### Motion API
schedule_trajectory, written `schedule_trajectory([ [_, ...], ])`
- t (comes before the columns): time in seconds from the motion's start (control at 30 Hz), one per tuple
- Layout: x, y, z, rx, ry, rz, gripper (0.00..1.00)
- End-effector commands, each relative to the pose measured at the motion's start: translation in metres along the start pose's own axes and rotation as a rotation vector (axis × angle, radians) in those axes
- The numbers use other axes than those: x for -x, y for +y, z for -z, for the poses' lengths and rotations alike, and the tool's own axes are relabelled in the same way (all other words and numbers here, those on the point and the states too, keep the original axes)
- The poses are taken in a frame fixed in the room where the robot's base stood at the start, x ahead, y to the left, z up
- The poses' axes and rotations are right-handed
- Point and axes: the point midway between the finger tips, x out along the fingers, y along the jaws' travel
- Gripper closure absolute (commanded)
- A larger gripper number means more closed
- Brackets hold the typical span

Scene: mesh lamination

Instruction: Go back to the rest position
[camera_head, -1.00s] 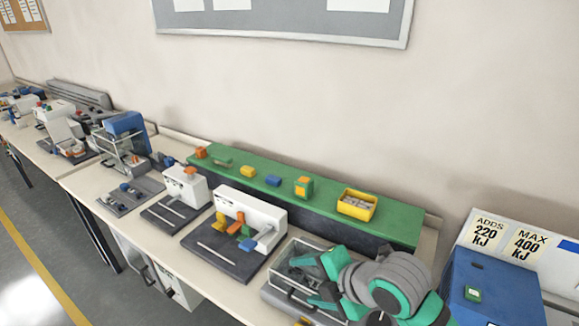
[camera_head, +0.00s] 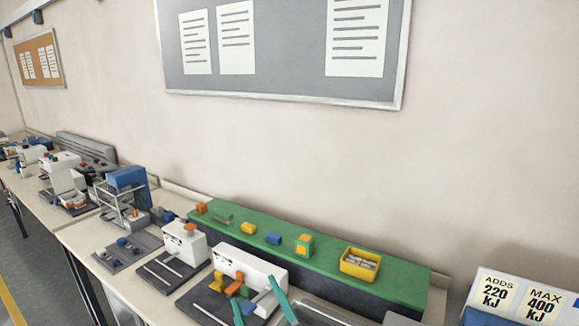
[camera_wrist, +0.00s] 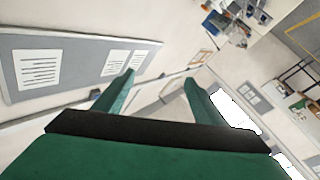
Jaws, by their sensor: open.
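My gripper (camera_wrist: 160,79) is open and empty, with its two green fingers apart in the wrist view. That view is tilted and shows wall and room behind the fingers. In the head view, green finger parts of my gripper (camera_head: 254,291) show at the bottom edge, in front of the white device with the orange and yellow blocks (camera_head: 252,268). Most of my arm is out of the picture.
A long bench (camera_head: 84,238) with several machines runs along the wall. A green shelf (camera_head: 330,249) holds small coloured blocks and a yellow bin (camera_head: 360,263). A white sign (camera_head: 519,296) stands at right. The wall above, with a grey notice board (camera_head: 288,45), is clear.

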Motion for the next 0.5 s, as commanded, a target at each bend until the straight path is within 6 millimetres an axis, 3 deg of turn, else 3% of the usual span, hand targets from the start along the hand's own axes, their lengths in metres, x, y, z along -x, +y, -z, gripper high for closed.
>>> schedule_trajectory([
  [0.27, 0.038, -0.028, -0.045, -0.276, -0.058, -0.186, 0.36],
  [0.5, 0.092, -0.063, -0.089, -0.442, -0.146, -0.320, 0.36],
])
